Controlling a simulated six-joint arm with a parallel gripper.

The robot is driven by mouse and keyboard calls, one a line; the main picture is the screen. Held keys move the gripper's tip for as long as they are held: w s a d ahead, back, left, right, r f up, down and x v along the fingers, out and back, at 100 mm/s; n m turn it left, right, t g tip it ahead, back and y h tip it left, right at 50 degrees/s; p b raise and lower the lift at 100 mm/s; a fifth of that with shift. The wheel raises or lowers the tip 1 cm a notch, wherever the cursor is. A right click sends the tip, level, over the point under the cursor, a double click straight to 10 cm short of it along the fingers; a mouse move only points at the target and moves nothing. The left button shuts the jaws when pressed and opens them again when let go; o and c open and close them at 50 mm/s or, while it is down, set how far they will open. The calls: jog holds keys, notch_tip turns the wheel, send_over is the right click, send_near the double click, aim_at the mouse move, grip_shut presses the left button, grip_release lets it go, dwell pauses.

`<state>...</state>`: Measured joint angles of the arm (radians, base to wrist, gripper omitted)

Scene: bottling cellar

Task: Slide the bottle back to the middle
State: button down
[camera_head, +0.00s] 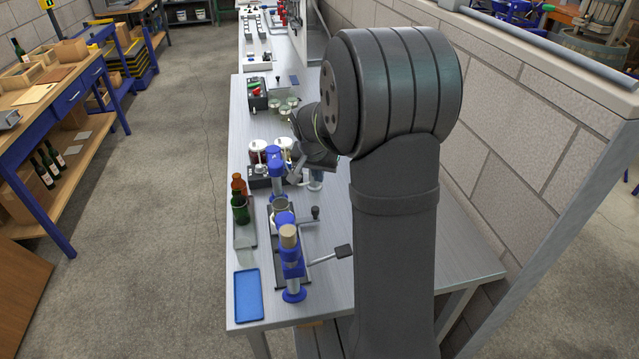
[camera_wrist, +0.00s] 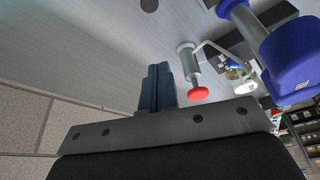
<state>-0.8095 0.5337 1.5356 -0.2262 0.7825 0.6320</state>
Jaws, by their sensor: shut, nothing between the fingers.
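A green bottle (camera_head: 240,208) and a brown bottle (camera_head: 238,184) stand upright close together on a grey tray (camera_head: 245,238) at the bench's left edge. My gripper (camera_head: 315,181) is to the right of them, past the blue-headed bench device, and mostly hidden by my arm. In the wrist view my gripper's fingers (camera_wrist: 157,84) are closed together with nothing between them. No bottle is clear in the wrist view.
Blue-headed devices (camera_head: 290,250) with a side lever (camera_head: 330,257) stand between the bottles and my arm. A grey cylinder with a red knob (camera_wrist: 197,93) is right of my fingers. A blue tray (camera_head: 248,295) lies at the front left. The front right bench surface is clear.

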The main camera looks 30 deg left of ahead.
jog(key=a+f+n, duration=0.1)
jog(key=f, duration=0.2)
jog(key=w+a+f+n, duration=0.1)
jog(key=f, duration=0.2)
jog(key=w+a+f+n+y, duration=0.1)
jog(key=f, duration=0.2)
jog(key=shift+w+n+g, duration=0.1)
jog(key=shift+n+g, duration=0.2)
jog(key=shift+g, duration=0.1)
jog(key=shift+s+d+r, duration=0.15)
jog(key=shift+s+d, duration=0.25)
jog(key=shift+s, duration=0.15)
jog(key=shift+s+d+r, duration=0.15)
jog(key=shift+s+d, duration=0.25)
jog(key=shift+s, duration=0.15)
jog(key=shift+s+d+f, duration=0.1)
jog(key=shift+s+d, duration=0.3)
jog(key=shift+s, duration=0.15)
